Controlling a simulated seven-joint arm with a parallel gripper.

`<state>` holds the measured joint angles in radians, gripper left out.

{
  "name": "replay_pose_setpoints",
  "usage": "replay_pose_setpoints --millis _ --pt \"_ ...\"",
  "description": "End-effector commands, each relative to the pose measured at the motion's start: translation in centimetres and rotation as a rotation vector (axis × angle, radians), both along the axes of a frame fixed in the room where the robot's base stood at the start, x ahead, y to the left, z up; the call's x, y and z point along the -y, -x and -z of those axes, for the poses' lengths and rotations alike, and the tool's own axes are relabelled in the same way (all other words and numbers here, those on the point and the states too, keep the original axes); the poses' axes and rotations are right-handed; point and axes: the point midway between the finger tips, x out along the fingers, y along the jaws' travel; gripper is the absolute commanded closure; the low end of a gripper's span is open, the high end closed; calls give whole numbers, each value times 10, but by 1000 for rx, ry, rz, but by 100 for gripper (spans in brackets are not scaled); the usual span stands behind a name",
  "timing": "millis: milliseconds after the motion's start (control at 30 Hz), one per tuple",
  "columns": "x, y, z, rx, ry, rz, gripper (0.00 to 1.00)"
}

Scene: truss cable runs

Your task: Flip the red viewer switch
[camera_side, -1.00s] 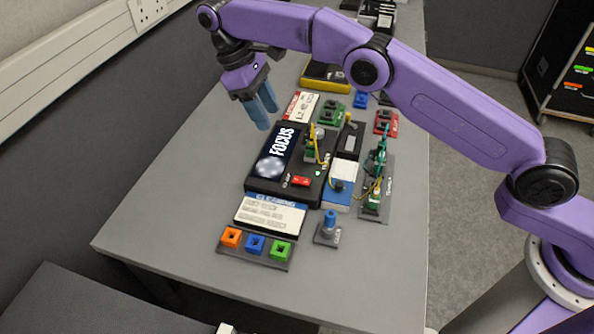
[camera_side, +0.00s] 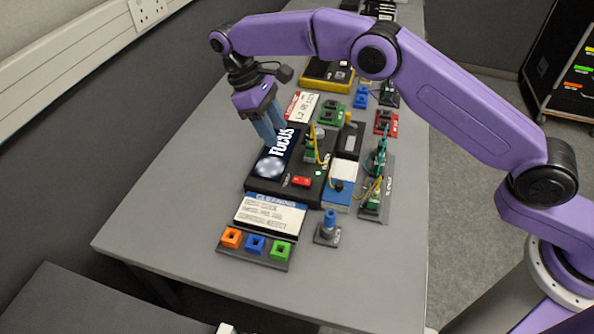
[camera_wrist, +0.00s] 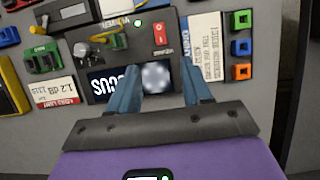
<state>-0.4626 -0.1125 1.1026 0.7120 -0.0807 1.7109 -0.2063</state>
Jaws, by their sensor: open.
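The red switch (camera_side: 301,181) sits on the near right part of the black viewer box (camera_side: 262,190), beside its lit screen. In the wrist view the red switch (camera_wrist: 160,34) shows beyond the fingertips, on the box above the screen. The screen (camera_side: 272,160) reads FOCUS and shows a pale blurred disc. My gripper (camera_side: 274,142) has blue fingers pointing down over the far end of the screen. In the wrist view my gripper (camera_wrist: 159,80) is open and empty, with its fingers apart on either side of the disc. I cannot tell its exact height above the box.
A cleaning card (camera_side: 270,213) and a tray of orange, blue and green square sockets lie in front of the box. A blue-topped post (camera_side: 329,227) stands to their right. Connectors with yellow cables (camera_side: 372,185) crowd the box's right side. The left of the table is clear.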

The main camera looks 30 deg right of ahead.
Motion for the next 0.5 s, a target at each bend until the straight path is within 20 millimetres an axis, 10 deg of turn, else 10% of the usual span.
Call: replay_pose_setpoints --millis 500 --pt "20 20 66 -4 3 1 51"
